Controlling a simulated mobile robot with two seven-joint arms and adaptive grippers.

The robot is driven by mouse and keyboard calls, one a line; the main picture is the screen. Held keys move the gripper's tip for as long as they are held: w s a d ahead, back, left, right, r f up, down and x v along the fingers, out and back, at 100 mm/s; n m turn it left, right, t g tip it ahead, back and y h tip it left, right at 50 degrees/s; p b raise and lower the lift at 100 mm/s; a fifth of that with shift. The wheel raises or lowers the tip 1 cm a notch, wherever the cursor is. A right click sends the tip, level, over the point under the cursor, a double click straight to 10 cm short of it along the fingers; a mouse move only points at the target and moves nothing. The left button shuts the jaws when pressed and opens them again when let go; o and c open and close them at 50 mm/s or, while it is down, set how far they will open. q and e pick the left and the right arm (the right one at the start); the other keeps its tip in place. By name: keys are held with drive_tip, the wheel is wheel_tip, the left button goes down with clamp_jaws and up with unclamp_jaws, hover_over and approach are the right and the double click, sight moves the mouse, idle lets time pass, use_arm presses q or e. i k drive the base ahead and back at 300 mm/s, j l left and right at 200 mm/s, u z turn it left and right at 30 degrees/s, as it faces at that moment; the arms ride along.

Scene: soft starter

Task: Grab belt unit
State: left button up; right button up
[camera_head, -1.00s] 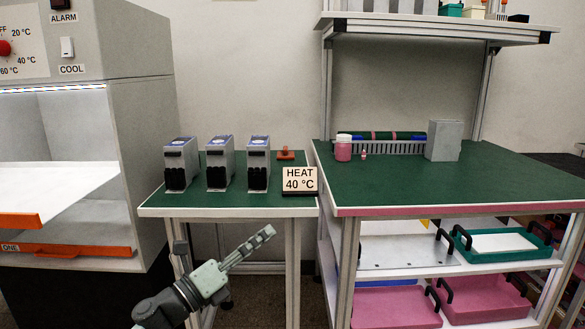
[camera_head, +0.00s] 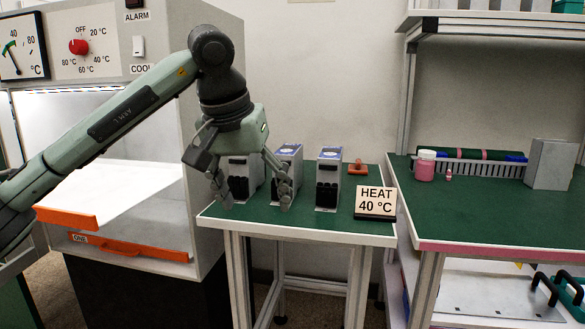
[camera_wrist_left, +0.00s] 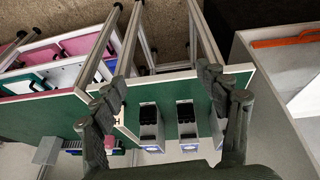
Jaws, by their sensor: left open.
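Three look-alike grey upright units with dark fronts and bluish tops stand in a row on the green table: a left unit (camera_head: 245,180), a middle unit (camera_head: 287,160) and a right unit (camera_head: 328,180). I cannot read which one is the belt unit. My left gripper (camera_head: 253,192) is open and empty, pointing down in front of the left unit and partly covering the left and middle ones. In the left wrist view, its spread fingers (camera_wrist_left: 175,95) frame two units (camera_wrist_left: 150,128) (camera_wrist_left: 187,126); a third is partly behind a finger. My right gripper is out of view.
A HEAT 40 °C sign (camera_head: 375,202) and an orange-red piece (camera_head: 358,169) are at the table's right. The cabinet (camera_head: 215,130) with a white shelf (camera_head: 130,185) stands at left. A second table (camera_head: 470,215) holds a pink jar (camera_head: 425,165) and a grey box (camera_head: 549,164).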

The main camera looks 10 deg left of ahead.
sight(292, 155)
drive_tip(key=i, duration=1.2)
